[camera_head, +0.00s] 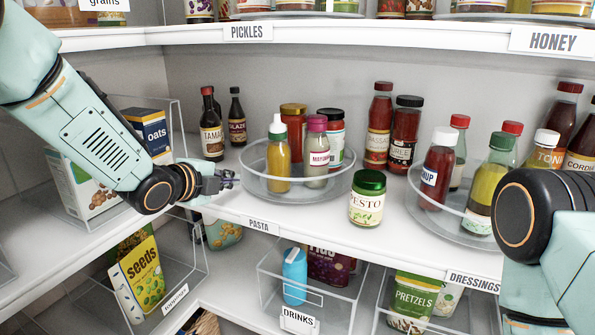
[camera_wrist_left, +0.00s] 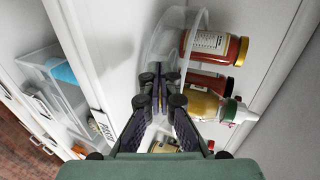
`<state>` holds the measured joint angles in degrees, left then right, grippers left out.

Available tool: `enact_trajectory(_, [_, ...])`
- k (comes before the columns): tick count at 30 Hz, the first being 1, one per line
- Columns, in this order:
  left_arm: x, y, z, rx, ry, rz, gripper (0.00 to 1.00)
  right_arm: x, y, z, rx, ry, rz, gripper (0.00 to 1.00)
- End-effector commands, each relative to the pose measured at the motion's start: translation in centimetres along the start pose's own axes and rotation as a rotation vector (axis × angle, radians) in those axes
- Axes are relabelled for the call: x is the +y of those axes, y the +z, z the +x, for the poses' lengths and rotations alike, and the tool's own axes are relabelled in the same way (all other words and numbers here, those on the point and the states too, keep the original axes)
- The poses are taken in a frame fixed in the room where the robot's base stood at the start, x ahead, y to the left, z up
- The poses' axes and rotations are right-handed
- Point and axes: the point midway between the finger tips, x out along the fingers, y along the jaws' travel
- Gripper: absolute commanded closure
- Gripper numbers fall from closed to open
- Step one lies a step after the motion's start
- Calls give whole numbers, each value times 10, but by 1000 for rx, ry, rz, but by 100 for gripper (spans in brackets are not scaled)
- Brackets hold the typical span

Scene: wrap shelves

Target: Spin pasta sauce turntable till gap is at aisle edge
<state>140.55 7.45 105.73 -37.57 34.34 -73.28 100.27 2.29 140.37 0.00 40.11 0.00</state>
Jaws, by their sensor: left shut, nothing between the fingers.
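The pasta sauce turntable (camera_head: 300,198) is a clear round tray with a rim, above the PASTA label (camera_head: 259,226). It carries a yellow bottle (camera_head: 278,160), a pale bottle with a magenta cap (camera_head: 316,155), a yellow-lidded jar (camera_head: 293,124) and a black-lidded jar (camera_head: 331,135). Bare tray shows at its left and front right. A green-lidded pesto jar (camera_head: 368,199) stands on the shelf just right of it. My left gripper (camera_head: 229,180) is shut and empty at the turntable's left rim; contact is unclear. In the left wrist view, its fingers (camera_wrist_left: 160,78) are beside the clear rim (camera_wrist_left: 163,50). My right gripper is out of frame.
A second turntable (camera_head: 455,230) with several bottles stands at the right, partly behind my right arm. Dark bottles (camera_head: 211,124) stand behind my left gripper. An oats box (camera_head: 150,130) is at the left. The shelf above limits height. Clear bins (camera_head: 270,290) sit below.

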Motion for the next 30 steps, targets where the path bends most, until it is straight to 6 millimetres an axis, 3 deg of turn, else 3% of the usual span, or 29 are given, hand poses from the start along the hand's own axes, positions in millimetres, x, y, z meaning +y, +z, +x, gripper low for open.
enact_trajectory(30, [-4,-6,10,-1,1,0,100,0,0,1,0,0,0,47])
